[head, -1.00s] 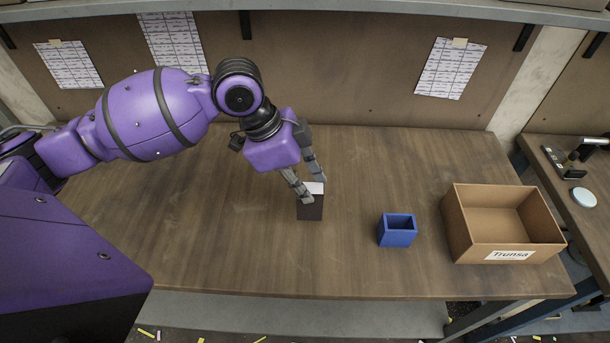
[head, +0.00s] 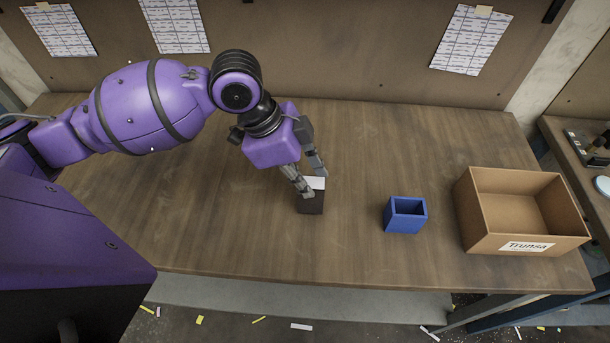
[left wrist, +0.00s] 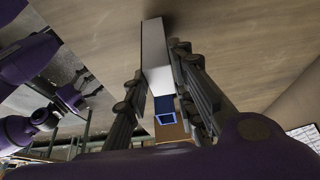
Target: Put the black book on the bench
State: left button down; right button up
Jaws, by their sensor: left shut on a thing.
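The black book (head: 311,203) is upright at the middle of the wooden bench (head: 230,225), its white page edge facing up. My left gripper (head: 312,182) is shut on its upper part, one finger on each side. In the left wrist view the book (left wrist: 154,45) also shows between the fingers (left wrist: 158,85). I cannot tell whether the book's lower end touches the bench or is just above it.
A small open blue box (head: 405,215) stands to the right of the book. A larger open cardboard box (head: 524,246) labelled Trunsa stands at the bench's right end. The bench is clear in front of the book. Scraps lie on the floor.

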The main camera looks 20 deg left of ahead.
pick_arm(q)
jog(key=shift+f, duration=0.6)
pick_arm(e)
jog(key=shift+s+f, duration=0.3)
pick_arm(q)
jog(key=c, duration=1.4)
grip_release()
jog(key=shift+r, duration=0.1)
jog(key=shift+a+r, duration=0.15)
jog(key=shift+r, duration=0.15)
jog(key=v, duration=1.1)
jog(key=shift+s+r, duration=0.1)
pick_arm(e)
jog(key=shift+w+r, duration=0.1)
jog(key=shift+w, duration=0.05)
